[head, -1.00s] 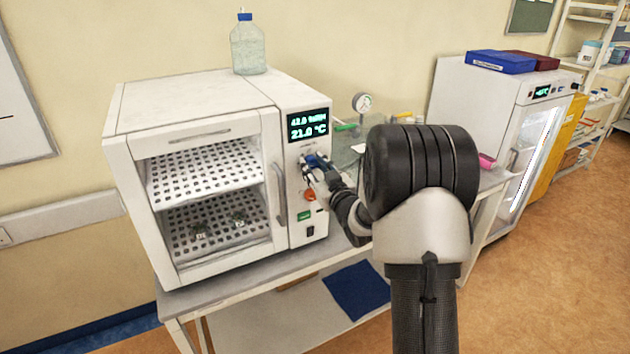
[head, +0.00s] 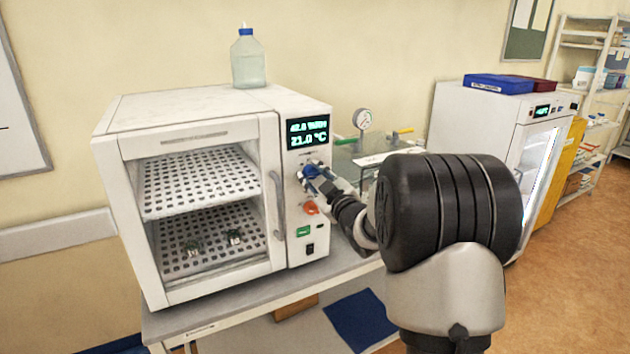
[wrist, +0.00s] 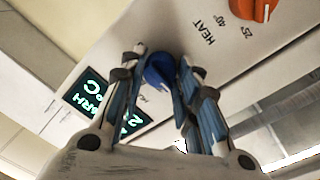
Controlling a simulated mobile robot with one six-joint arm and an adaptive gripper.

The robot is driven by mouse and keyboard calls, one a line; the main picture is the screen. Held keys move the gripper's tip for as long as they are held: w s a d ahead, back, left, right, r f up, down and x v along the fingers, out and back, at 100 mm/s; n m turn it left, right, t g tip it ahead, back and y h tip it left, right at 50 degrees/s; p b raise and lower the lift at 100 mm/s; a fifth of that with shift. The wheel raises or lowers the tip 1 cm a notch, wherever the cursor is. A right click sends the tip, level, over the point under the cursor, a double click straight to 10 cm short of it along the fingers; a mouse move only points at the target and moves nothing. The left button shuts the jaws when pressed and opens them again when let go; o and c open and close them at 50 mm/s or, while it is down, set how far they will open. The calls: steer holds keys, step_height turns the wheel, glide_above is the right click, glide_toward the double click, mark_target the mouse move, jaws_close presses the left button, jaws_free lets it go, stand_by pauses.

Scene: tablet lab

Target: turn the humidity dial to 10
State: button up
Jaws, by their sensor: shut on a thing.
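The humidity dial (head: 309,171) is a blue knob on the white cabinet's front panel, below the display. It also shows in the wrist view (wrist: 158,70). My gripper (head: 313,175) is at the panel, shut on this blue dial, with one finger on each side of it in the wrist view (wrist: 157,82). The fingers hide part of the dial and its scale. The display (head: 307,132) reads 21.0 °C, with a humidity line above it that looks like 42.0 %RH. An orange dial (head: 311,208) sits below the blue one; the wrist view shows HEAT lettering beside it.
A green switch (head: 303,231) and a black switch (head: 310,248) are lower on the panel. The door handle (head: 279,205) is close on the left. A bottle (head: 248,60) stands on the cabinet. A gauge (head: 362,119) stands to the right on the bench.

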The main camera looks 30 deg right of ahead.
steer(key=shift+r, duration=0.1)
steer(key=o, duration=1.1)
steer(key=shift+c, duration=0.2)
steer(key=shift+s, duration=0.1)
steer(key=s, duration=1.1)
steer(key=shift+s+f, duration=0.3)
steer(key=shift+s, duration=0.1)
steer(key=shift+a, duration=0.1)
